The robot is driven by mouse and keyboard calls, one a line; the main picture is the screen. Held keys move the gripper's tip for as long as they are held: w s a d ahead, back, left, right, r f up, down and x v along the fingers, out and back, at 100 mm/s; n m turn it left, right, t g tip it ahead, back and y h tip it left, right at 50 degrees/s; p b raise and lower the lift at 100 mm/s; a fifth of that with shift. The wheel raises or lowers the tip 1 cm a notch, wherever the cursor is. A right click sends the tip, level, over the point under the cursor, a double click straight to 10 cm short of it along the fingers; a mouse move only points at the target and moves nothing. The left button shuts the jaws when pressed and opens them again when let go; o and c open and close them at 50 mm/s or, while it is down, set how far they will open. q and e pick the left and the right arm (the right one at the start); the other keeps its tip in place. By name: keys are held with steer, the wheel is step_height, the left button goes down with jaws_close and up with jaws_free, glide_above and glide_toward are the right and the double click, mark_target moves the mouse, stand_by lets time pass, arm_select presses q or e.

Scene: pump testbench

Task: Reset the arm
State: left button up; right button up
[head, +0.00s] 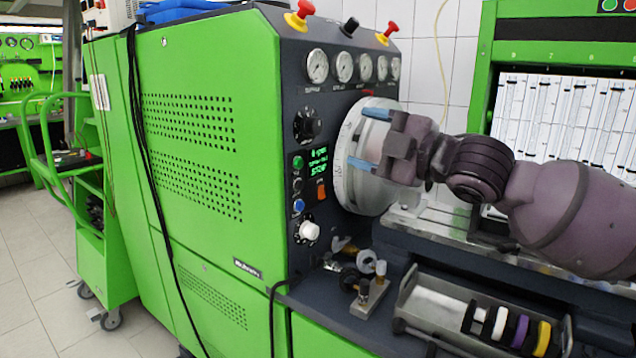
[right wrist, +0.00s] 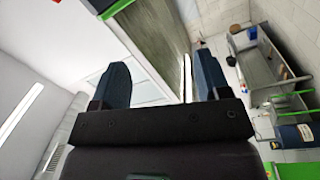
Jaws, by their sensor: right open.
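My right arm comes in from the right in the head view. My right gripper (head: 372,138) is in front of the pale round flywheel (head: 348,172) on the green pump testbench (head: 190,150). Its two blue-tipped fingers are spread apart, with nothing between them. I cannot tell whether they touch the wheel. In the right wrist view the open fingers of the right gripper (right wrist: 160,88) stand wide apart, with only the room behind them. My left gripper is in neither view.
The dark control panel with gauges (head: 343,66), knobs and a white dial (head: 309,231) is left of the gripper. A metal tray (head: 440,300) with several coloured rings stands below the arm. A green cart (head: 105,250) is at the left, beside free floor.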

steer(key=s+d+f+m+t+h+p, duration=0.1)
steer(key=s+d+f+m+h, duration=0.3)
steer(key=f, duration=0.6)
steer(key=s+d+f+m+t+h, duration=0.1)
steer(key=d+f+m+t, duration=0.15)
steer(key=f+m, duration=0.65)
steer(key=s+d+f+m+t+h+p, duration=0.1)
steer(key=s+d+f+m+h, duration=0.25)
steer(key=f, duration=0.85)
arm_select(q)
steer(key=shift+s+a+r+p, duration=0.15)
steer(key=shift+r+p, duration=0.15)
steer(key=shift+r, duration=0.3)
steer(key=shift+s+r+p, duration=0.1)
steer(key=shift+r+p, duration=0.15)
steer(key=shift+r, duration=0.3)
arm_select(e)
steer(key=s+d+f+m+g+h, duration=0.1)
steer(key=s+d+f+m+h, duration=0.1)
steer(key=s+f, duration=0.5)
steer(key=s+d+f+m+g+h, duration=0.2)
steer(key=s+d+f, duration=0.2)
steer(key=s+f, duration=0.4)
steer(key=s+d+f+m+g+h, duration=0.2)
steer(key=s+f, duration=0.5)
steer(key=s, duration=0.4)
steer(key=shift+d+f, duration=0.2)
steer(key=shift+d, duration=0.65)
steer(key=shift+s+m+g, duration=0.1)
steer(key=shift+m+g, duration=0.15)
